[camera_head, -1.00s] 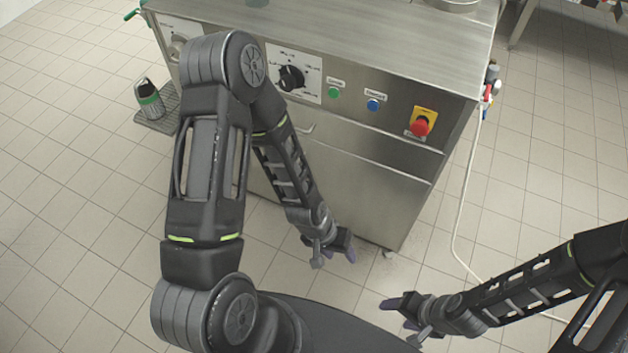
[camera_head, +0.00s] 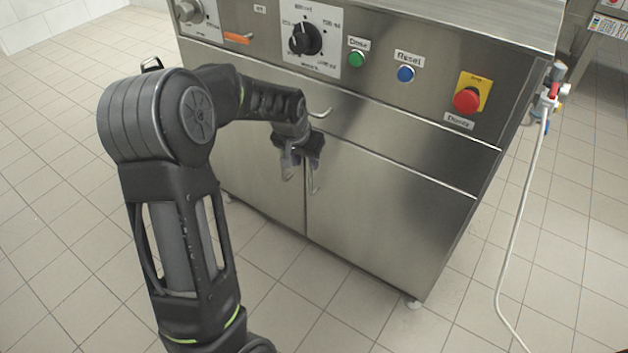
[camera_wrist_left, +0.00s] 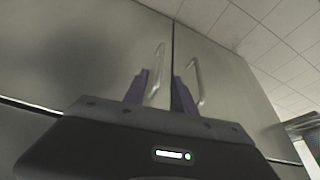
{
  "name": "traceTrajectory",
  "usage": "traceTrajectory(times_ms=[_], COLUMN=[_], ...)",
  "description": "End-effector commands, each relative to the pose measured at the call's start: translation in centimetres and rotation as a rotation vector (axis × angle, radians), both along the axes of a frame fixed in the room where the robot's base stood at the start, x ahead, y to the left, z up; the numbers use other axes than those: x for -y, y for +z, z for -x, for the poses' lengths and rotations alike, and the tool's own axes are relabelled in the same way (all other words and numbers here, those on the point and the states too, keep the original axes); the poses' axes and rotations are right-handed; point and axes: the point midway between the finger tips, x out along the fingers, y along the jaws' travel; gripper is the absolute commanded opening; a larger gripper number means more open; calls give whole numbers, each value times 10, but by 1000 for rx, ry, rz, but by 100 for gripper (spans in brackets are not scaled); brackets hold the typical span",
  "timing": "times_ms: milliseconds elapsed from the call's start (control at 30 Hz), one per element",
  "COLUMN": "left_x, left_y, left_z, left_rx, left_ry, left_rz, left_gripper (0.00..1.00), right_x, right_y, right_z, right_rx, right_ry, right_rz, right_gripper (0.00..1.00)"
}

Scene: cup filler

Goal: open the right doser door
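The right doser door (camera_head: 385,220) is a plain steel panel on the front of the machine, and it looks shut. Its thin bar handle (camera_head: 316,178) is beside the seam between the two doors. My left gripper (camera_head: 302,165) is in front of the two door handles. The left wrist view appears upside down; there the right door's handle (camera_wrist_left: 156,74) shows between my open fingers (camera_wrist_left: 160,92). The left door's handle (camera_wrist_left: 197,82) is outside them. I cannot tell whether the fingers touch the handle. My right gripper is out of view.
The left door (camera_head: 255,185) is shut. Above are a steel panel with a small handle (camera_head: 320,114), a black dial (camera_head: 305,40), a green button (camera_head: 356,60), a blue button (camera_head: 405,74) and a red stop button (camera_head: 467,100). A white hose (camera_head: 512,240) hangs at right. The floor in front is clear.

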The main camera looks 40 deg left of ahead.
Motion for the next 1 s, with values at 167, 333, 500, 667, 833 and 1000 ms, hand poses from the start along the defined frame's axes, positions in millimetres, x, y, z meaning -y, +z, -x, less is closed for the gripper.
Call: traceTrajectory(times_ms=[167,333,500,667,833,1000], left_x=[1,0,-1,-3,-5,-6], left_y=[0,-8,-30,-54,-70,-73], left_z=[0,-3,-10,-20,-28,-30], left_rx=[0,0,-3,-3,0,0], left_ry=[0,-1,-1,0,0,0], left_rz=[1,2,2,2,2,2], left_gripper=[32,32,32,32,32,32], right_x=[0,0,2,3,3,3], right_y=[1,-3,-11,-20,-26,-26], right_z=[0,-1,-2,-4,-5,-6], right_rx=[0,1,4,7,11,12], right_ry=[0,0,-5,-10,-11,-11], right_rz=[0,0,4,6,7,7], right_gripper=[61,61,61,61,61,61])
